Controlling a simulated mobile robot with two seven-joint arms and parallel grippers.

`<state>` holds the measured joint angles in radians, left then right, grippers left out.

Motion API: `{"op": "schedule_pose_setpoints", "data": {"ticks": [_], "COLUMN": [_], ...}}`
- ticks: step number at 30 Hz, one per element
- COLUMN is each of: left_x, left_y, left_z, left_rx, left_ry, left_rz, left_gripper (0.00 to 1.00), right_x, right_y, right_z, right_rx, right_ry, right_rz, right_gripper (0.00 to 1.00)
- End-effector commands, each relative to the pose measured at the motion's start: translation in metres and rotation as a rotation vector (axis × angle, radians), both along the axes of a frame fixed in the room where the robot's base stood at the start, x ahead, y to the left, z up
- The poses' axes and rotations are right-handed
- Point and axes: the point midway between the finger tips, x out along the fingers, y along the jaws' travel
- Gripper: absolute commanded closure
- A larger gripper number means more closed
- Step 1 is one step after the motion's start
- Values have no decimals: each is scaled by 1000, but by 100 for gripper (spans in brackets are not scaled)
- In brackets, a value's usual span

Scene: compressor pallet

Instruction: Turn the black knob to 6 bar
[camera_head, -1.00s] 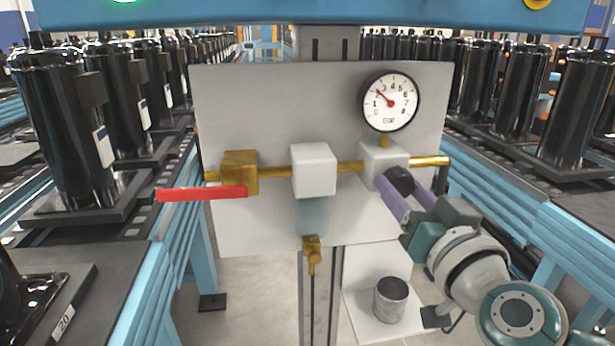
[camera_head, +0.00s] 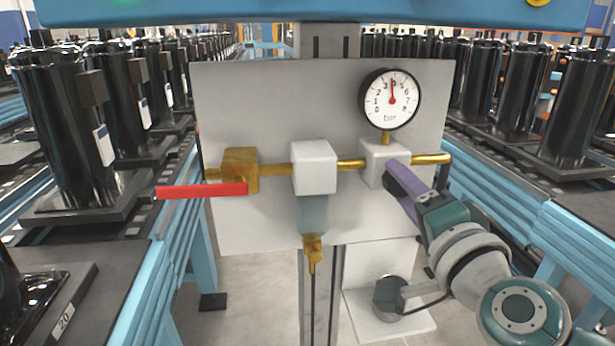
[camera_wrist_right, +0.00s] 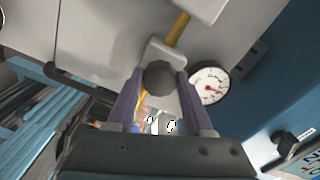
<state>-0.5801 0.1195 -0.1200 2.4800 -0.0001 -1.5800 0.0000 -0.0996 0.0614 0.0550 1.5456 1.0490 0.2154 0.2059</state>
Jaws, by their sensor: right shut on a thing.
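The black knob (camera_wrist_right: 160,77) sits between the two purple fingers of my right gripper (camera_wrist_right: 157,90) in the right wrist view, and the gripper is shut on it. In the head view the right gripper (camera_head: 397,180) reaches the white regulator block (camera_head: 374,160) from the lower right, its fingers tilted, and covers the knob. The round pressure gauge (camera_head: 391,100) stands above that block. Its red needle points almost straight up, close to 4 bar. The gauge also shows in the wrist view (camera_wrist_right: 208,86). My left gripper is not in view.
A brass pipe (camera_head: 350,165) crosses the grey panel (camera_head: 270,100) through a white middle block (camera_head: 313,168). A red lever (camera_head: 202,191) sticks out left from a brass valve (camera_head: 240,170). Conveyors with black compressors (camera_head: 65,130) flank both sides.

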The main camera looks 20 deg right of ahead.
Motion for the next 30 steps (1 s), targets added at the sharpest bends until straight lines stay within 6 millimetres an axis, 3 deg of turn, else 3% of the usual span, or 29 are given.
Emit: {"op": "schedule_pose_setpoints", "data": {"ticks": [18,30], "left_x": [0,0], "left_y": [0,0], "left_z": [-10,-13], "left_rx": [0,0], "left_ry": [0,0], "left_rz": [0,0], "left_gripper": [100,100], "right_x": [0,0], "right_y": [0,0], "right_z": [1,2], "right_rx": [550,763], "right_ry": [-135,-185], "right_rz": [-1,0], "right_gripper": [100,100]}}
